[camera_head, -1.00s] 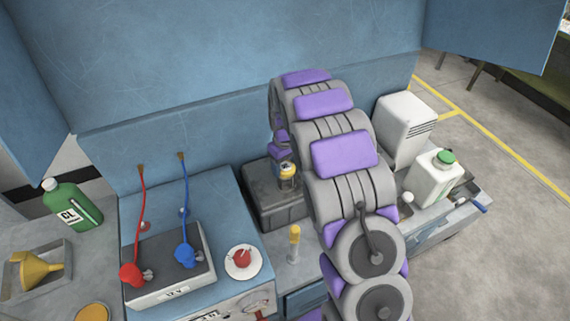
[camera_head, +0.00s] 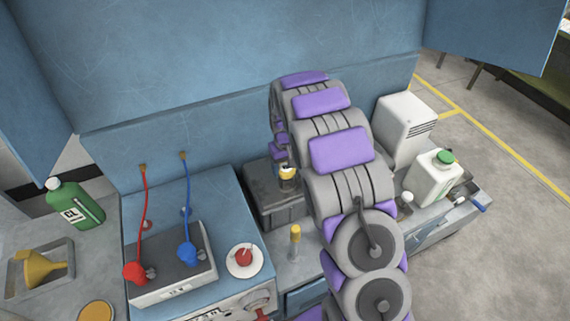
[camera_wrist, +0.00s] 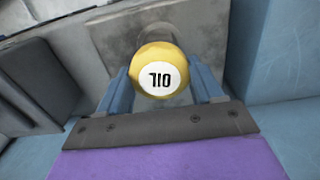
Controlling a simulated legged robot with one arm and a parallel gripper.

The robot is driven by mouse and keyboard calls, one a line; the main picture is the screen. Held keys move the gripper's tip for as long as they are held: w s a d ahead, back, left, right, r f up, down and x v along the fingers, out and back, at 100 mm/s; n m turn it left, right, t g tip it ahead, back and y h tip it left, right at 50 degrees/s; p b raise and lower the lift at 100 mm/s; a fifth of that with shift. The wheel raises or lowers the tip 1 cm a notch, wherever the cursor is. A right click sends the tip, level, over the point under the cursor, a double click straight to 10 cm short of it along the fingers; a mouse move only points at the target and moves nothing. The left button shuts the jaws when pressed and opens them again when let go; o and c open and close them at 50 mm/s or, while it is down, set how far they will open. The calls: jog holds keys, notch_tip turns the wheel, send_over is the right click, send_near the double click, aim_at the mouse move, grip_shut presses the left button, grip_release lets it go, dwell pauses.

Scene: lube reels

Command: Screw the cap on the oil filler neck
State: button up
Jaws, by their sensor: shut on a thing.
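The oil cap (camera_wrist: 160,70) is yellow with a white disc that reads "OIL" upside down in the wrist view. My gripper (camera_wrist: 162,78) is shut on it, with one blue finger on each side. A round grey shape, apparently the filler neck (camera_wrist: 172,32), shows partly behind the cap. In the head view the cap (camera_head: 287,173) is small, above a short brownish cylinder on the dark grey block (camera_head: 262,190). My arm hides most of the gripper there. I cannot tell whether the cap touches the neck.
Left are a battery (camera_head: 172,270) with red and blue clamps, a red knob (camera_head: 244,256), a green bottle (camera_head: 77,206) and a yellow funnel (camera_head: 42,268). A yellow-topped stick (camera_head: 295,238) stands before the block. A white jug (camera_head: 432,178) is right. A blue wall rises behind.

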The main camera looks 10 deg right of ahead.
jog(key=shift+m, duration=1.2)
jog(key=shift+d+p, duration=0.1)
jog(key=shift+p, duration=0.2)
jog(key=m+p, duration=0.1)
jog(key=m, duration=0.1)
jog(key=shift+r+m, duration=0.1)
jog(key=shift+m, duration=1.5)
jog(key=m+p, duration=0.1)
jog(key=m, duration=0.2)
jog(key=shift+m, duration=1.1)
